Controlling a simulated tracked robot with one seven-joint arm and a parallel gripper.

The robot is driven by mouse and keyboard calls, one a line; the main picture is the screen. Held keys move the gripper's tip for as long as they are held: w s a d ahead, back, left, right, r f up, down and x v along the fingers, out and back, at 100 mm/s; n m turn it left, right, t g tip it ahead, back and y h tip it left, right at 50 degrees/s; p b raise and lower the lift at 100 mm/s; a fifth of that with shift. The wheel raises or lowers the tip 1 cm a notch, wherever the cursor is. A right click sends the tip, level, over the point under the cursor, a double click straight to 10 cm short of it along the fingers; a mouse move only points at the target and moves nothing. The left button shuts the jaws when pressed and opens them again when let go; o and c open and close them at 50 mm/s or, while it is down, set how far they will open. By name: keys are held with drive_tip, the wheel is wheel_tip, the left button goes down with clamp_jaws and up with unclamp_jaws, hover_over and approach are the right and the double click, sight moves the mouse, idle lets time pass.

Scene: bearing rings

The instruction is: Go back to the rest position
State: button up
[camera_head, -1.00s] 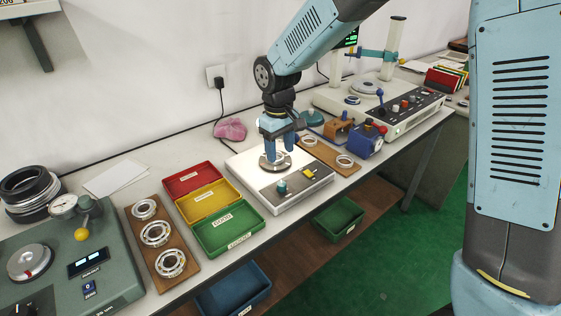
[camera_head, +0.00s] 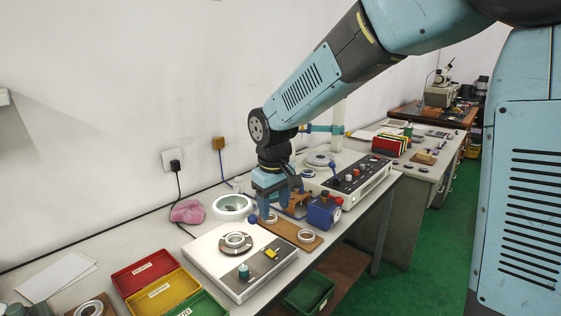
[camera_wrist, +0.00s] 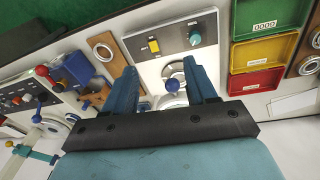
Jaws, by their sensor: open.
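My gripper (camera_head: 277,208) hangs with its fingers pointing down, above the far end of a brown board (camera_head: 290,232) beside the white instrument. It holds nothing. In the wrist view my gripper (camera_wrist: 163,78) shows two blue fingers spread apart. A bearing ring (camera_head: 236,239) lies on the round plate of the white instrument (camera_head: 213,261), left of and apart from my gripper. The ring on the plate is partly hidden by a blue knob and a finger in the wrist view. Another ring (camera_head: 306,236) lies on the brown board.
Red (camera_head: 143,273), yellow (camera_head: 168,293) and green trays stand at the lower left. A blue device (camera_head: 323,211) and a control console (camera_head: 352,182) stand close right of my gripper. A round white-rimmed device (camera_head: 232,207) and a pink cloth (camera_head: 187,211) lie behind. Open space is above the bench.

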drive_tip(key=s+d+r+m+t, duration=0.1)
drive_tip(key=s+d+r+m, duration=0.2)
drive_tip(key=d, duration=0.5)
drive_tip(key=s+d+r+m+t, duration=0.1)
drive_tip(key=s+d+r, duration=0.2)
drive_tip(key=d+r, duration=0.3)
drive_tip(key=s+d+m+t, duration=0.2)
drive_tip(key=s+d+m, duration=0.2)
drive_tip(key=s+d, duration=0.8)
drive_tip(key=shift+s+r, duration=0.25)
drive_tip(key=shift+r, duration=0.15)
drive_tip(key=shift+d, duration=0.1)
drive_tip(key=n+g, duration=0.5)
drive_tip(key=n, duration=0.9)
hover_over(243, 268)
wheel_tip(243, 268, down, 17)
wheel_tip(243, 268, down, 14)
drive_tip(key=shift+r, duration=0.2)
